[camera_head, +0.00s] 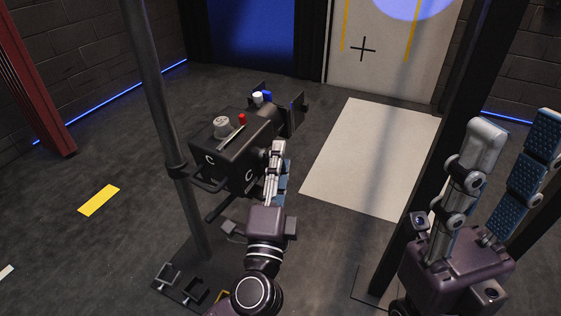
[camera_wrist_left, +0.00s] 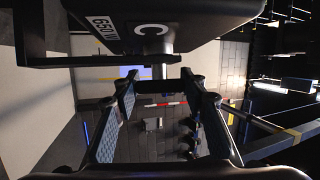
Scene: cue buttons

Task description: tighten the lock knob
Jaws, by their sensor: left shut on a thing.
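A black lamp housing (camera_head: 235,150) marked "C" stands on a grey pole at left centre. My left gripper (camera_head: 279,163) is at the housing's right side. In the left wrist view, my left gripper's fingertips (camera_wrist_left: 158,76) are on either side of a dark rounded part under the "C" face, which looks like the lock knob (camera_wrist_left: 157,66). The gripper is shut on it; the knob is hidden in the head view. My right gripper (camera_head: 517,128) is open and empty at far right, its fingers apart, pointing up.
On the housing are a grey dial (camera_head: 221,125), a red button (camera_head: 242,118) and a white knob (camera_head: 257,97). A grey pole (camera_head: 165,110) stands close left of the housing. A dark post (camera_head: 455,130) stands between my arms. A pale floor panel (camera_head: 370,160) lies clear behind.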

